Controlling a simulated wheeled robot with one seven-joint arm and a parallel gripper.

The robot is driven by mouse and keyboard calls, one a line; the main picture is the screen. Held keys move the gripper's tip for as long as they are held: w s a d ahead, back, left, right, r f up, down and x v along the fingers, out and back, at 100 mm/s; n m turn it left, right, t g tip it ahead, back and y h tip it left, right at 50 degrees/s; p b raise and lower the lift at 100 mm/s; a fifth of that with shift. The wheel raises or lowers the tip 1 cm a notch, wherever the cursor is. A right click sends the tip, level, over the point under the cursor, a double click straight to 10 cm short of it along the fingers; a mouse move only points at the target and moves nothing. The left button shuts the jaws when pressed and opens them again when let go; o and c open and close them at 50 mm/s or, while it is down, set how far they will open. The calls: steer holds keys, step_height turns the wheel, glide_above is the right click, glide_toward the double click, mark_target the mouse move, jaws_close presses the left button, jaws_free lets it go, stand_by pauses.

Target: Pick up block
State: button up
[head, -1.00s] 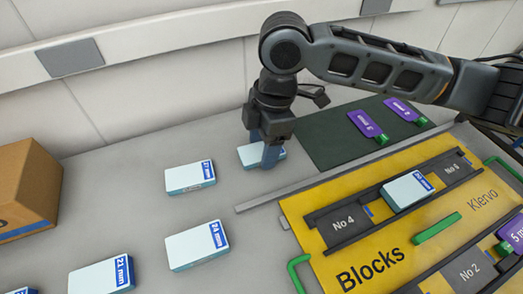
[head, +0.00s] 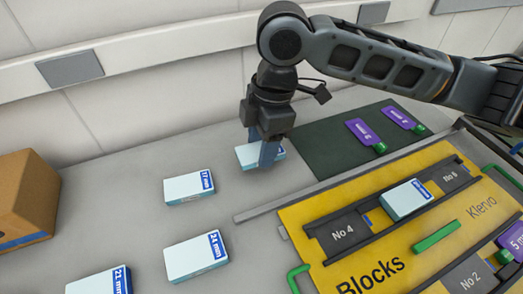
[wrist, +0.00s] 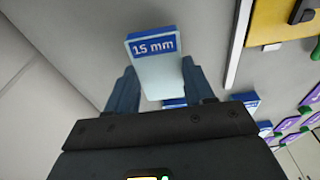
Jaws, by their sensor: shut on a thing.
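The light-blue block with a blue "15 mm" label (wrist: 158,70) is between the two fingers of my gripper (wrist: 160,88). In the head view the same block (head: 246,154) shows partly behind the fingers of my gripper (head: 268,156), at the back of the grey table. The gripper points down and is shut on the block's sides. The block seems to be slightly above the table, but its underside is hidden.
Blocks labelled 17 mm (head: 188,187), 24 mm (head: 195,257) and 21 mm (head: 100,282) lie on the table (head: 120,220). The yellow "Blocks" board (head: 400,245) holds another block (head: 406,200) between No 4 and No 6. Purple tags (head: 362,131) lie on a dark mat (head: 330,150). A cardboard box (head: 25,200) stands left.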

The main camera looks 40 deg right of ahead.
steer(key=s+d+r, duration=0.7)
steer(key=s+r, duration=0.1)
steer(key=s, duration=0.1)
steer(key=shift+d+r, duration=0.15)
steer(key=shift+d, duration=0.15)
